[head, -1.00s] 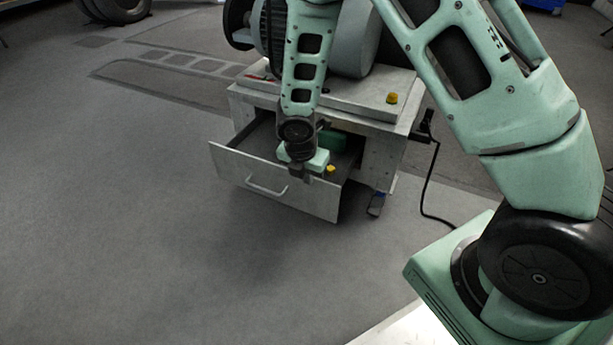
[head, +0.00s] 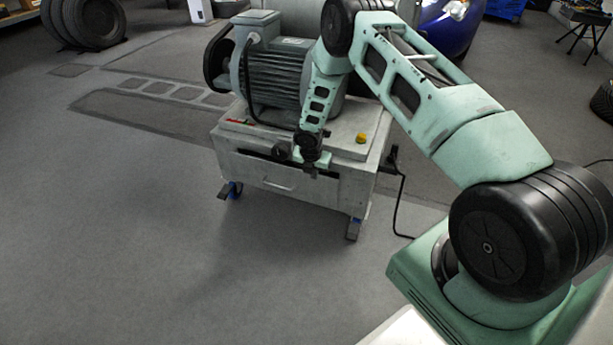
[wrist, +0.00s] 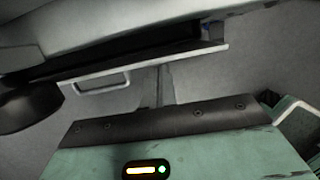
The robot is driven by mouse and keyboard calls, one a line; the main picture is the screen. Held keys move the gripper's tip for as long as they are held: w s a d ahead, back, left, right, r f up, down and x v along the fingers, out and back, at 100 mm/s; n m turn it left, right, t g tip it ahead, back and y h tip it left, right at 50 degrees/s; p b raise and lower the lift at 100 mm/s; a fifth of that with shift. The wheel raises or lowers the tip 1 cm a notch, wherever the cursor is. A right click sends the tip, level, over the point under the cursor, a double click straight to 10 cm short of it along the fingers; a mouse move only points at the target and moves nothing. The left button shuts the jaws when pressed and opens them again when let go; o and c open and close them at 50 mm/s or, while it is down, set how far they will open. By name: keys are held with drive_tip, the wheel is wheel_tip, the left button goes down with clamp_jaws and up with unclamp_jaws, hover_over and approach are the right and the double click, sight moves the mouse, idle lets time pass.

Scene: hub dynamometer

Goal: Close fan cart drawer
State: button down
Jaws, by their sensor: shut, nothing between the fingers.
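The fan cart (head: 235,142) stands on the floor with its grey drawer (head: 262,180) near its front face, almost flush. The drawer's pale handle (head: 279,184) faces me. In the wrist view the drawer's top edge (wrist: 150,62) and handle (wrist: 97,84) show, with a narrow dark gap between that edge and the cart top (wrist: 120,22). My gripper (head: 313,173) is shut and empty, at the drawer front's upper edge, right of the handle. In the wrist view its fingers (wrist: 162,88) reach toward the drawer front; I cannot tell if they touch it.
A large grey motor (head: 275,75) sits on the cart, with a yellow button (head: 361,138) at right. A black cable (head: 402,200) hangs from the cart's right side to the floor. Tyres (head: 90,22) stand at the back left. The floor in front is clear.

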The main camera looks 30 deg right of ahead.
drive_tip(key=w+d, duration=0.1)
drive_tip(key=w+d+p, duration=0.1)
drive_tip(key=shift+d, duration=0.4)
drive_tip(key=shift+w+d, duration=0.1)
drive_tip(key=shift+d, duration=0.1)
